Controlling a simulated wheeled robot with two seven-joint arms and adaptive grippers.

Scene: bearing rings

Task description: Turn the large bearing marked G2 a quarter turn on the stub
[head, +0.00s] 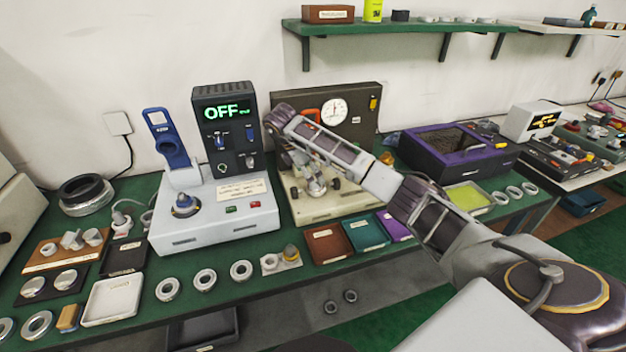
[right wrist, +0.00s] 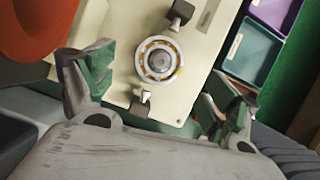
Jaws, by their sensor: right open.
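A bearing (right wrist: 159,60) with a pale outer ring and orange-yellow parts between its rings sits around a round metal stub (right wrist: 159,61) on a cream fixture (right wrist: 115,50). I cannot read a G2 mark on it. In the head view the fixture (head: 345,206) stands mid-bench, and my right gripper hides most of the bearing. My right gripper (right wrist: 160,95) is open, with its green-padded fingers wide apart. The bearing shows between and beyond the fingertips, and nothing is held. In the head view this gripper (head: 314,187) is over the fixture. My left gripper is not in view.
Two dark clamp-like knobs (right wrist: 181,13) (right wrist: 139,103) flank the bearing. A gauge panel (head: 355,115) rises behind the fixture. Small trays (head: 328,243) and loose rings (head: 205,280) line the front.

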